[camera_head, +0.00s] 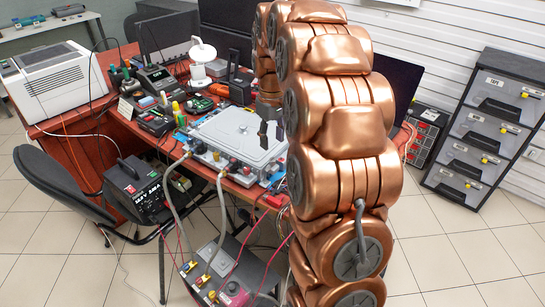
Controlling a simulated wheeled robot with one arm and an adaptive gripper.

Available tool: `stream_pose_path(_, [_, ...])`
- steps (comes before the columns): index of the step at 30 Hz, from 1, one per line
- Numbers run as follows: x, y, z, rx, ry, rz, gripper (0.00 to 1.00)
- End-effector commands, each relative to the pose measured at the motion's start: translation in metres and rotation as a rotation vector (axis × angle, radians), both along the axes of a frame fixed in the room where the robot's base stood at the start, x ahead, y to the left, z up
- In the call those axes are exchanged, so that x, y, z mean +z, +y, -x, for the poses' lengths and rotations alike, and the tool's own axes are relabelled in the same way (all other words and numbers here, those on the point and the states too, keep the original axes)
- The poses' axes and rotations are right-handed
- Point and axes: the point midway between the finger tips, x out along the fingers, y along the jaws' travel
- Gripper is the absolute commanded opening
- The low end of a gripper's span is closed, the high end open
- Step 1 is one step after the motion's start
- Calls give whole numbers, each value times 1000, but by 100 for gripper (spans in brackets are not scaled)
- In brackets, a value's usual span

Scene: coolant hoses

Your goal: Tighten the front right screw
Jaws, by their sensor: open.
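A flat light-grey box (236,137) lies on the desk, left of my arm. Hoses (222,205) run from connectors along its front edge down toward the floor unit. No single screw can be made out at this size; the front right screw cannot be told apart. My gripper (271,134) points down over the right part of the box, with its dark fingers apart and nothing between them. I cannot tell how far it is above the lid. My arm hides what lies right of the box.
The brown desk (88,128) also holds a white printer (52,82), hand tools, small instruments and a white lamp (201,62). A black chair (62,185) and a black power unit (135,188) stand at left. A control box (228,272) sits low in front. Grey drawers (485,130) stand right; floor is clear there.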

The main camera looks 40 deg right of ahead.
Motion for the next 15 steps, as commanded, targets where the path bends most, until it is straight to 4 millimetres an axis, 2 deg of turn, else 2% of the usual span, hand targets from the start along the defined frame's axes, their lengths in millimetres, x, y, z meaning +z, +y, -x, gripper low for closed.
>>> stream_pose_path(15, [-64,1,1,-2,2,-2,46])
